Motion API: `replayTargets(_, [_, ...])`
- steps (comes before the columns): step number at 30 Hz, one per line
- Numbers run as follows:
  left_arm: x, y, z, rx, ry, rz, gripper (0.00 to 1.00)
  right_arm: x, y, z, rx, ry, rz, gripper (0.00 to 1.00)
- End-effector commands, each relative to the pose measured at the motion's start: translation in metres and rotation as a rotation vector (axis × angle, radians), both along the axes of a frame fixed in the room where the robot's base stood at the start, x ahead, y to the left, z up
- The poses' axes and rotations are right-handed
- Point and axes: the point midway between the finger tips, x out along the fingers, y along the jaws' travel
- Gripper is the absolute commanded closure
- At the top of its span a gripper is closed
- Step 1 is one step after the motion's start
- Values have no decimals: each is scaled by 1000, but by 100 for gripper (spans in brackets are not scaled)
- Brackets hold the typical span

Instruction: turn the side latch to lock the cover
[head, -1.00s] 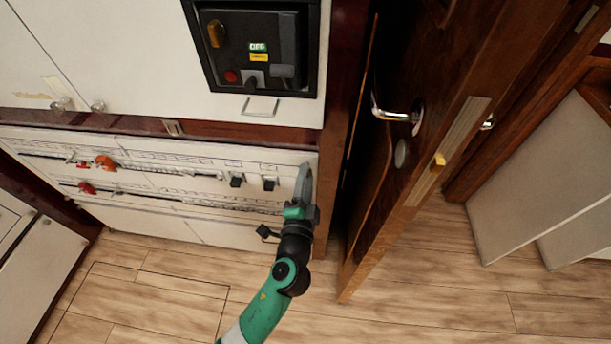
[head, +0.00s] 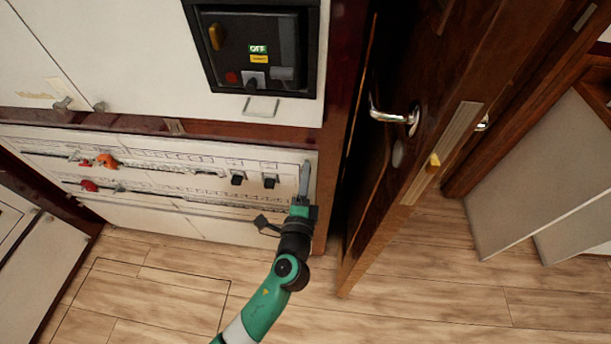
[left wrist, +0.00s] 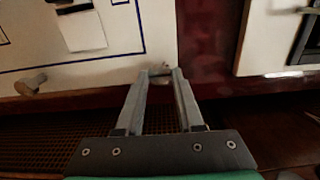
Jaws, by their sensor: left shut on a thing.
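The cover (head: 215,205) is a white panel with breaker rows, low on the wall in the head view. My left gripper (head: 306,166) is at its upper right edge, fingers pointing at the panel. In the left wrist view, the two grey fingers (left wrist: 160,75) close in on a small metal side latch (left wrist: 160,71) at the panel's edge, beside dark red wood. The left gripper is shut on this latch. In the head view the fingers hide the latch, and its exact angle is hard to tell. My right gripper is not in view.
A black switch box (head: 258,48) is above the cover. A wooden door (head: 410,130) with a metal handle (head: 393,116) stands close to the right of my left arm. Red and orange switches (head: 106,160) are on the cover's left. The wooden floor (head: 420,265) is clear.

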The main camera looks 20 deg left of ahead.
Motion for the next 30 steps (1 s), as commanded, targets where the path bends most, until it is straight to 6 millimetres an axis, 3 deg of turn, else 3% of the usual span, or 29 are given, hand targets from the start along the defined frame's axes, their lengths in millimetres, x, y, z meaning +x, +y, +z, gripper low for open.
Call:
replayTargets(5, [0,0,-1,2,2,0,100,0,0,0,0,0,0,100])
replayTargets(6, [0,0,-1,1,1,0,62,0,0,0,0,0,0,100])
replayTargets(11, [0,0,0,1,1,0,34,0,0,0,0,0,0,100])
replayTargets(22, [-6,-2,0,-1,0,0,34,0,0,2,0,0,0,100])
replayTargets(26, [-27,-9,1,0,1,-3,34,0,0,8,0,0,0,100])
replayTargets(30, [-60,-18,1,1,1,-4,34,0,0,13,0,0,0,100])
